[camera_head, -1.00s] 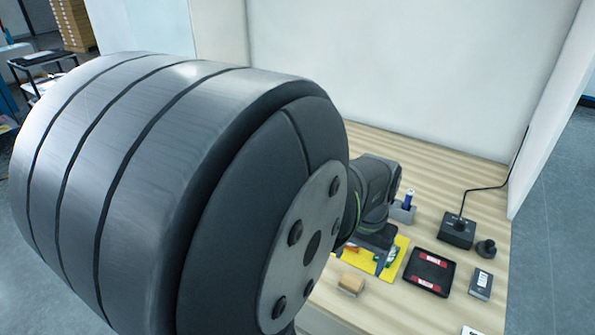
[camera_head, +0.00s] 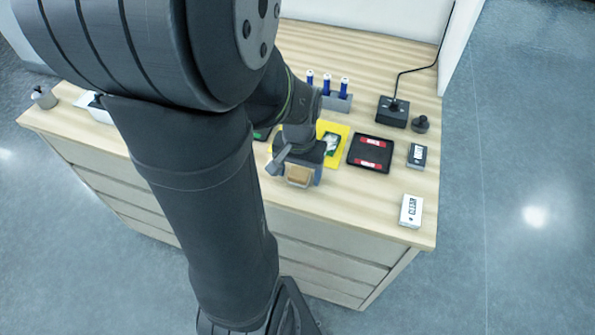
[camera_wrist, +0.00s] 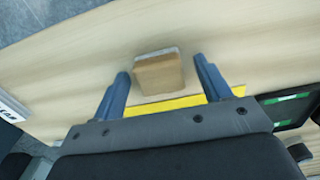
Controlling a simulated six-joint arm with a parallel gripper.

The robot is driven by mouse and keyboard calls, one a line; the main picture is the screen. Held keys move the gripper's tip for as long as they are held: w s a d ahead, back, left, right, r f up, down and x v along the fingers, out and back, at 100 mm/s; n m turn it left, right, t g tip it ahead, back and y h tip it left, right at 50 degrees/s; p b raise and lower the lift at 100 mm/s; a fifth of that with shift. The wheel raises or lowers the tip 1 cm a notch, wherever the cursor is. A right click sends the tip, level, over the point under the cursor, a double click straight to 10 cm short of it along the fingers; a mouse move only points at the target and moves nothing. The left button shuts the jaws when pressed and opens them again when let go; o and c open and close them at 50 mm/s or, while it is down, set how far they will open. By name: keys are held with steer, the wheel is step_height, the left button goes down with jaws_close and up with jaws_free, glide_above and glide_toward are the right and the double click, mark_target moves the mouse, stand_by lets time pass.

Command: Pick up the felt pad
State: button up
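The felt pad is a tan block with a thin grey layer along one edge (camera_wrist: 158,74), and it sits on the wooden table in the wrist view. It also shows in the head view (camera_head: 299,176), at the table's front edge side, just below my gripper. My gripper (camera_wrist: 161,66) is open, with one blue-grey finger on each side of the block. Gaps show between both fingers and the block, wider on the right. In the head view my gripper (camera_head: 297,168) is partly hidden by my arm.
A yellow mat (camera_head: 340,130) lies behind the pad. A black tray with red labels (camera_head: 370,154) is to its right.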

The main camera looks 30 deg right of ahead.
mark_target(299, 172)
steer(key=c, duration=1)
steer(key=shift+r, duration=0.15)
step_height(299, 172, up, 4)
steer(key=shift+r, duration=0.1)
steer(key=s+d+r, duration=0.4)
steer(key=s+r, duration=0.2)
steer(key=s, duration=0.5)
steer(key=shift+r, duration=0.3)
